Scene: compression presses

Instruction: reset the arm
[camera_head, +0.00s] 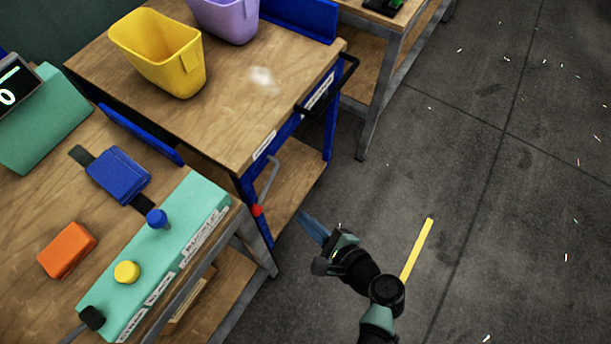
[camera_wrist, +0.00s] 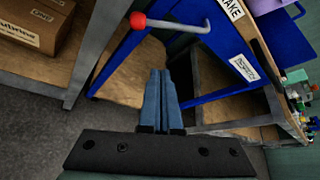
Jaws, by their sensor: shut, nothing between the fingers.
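My gripper (camera_head: 304,216) is out over the grey floor, just right of the blue-framed trolley in the head view. Its blue fingers are pressed together and hold nothing. In the wrist view the shut fingers of my gripper (camera_wrist: 159,72) point toward the lower part of the trolley. My arm comes up from the bottom of the head view and is bent at the wrist.
The blue trolley (camera_head: 240,135) has a red-tipped brake lever (camera_head: 257,210) close to my gripper. It carries a yellow bin (camera_head: 160,50) and a purple bin (camera_head: 226,18). A workbench with a green button panel (camera_head: 155,262) stands left.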

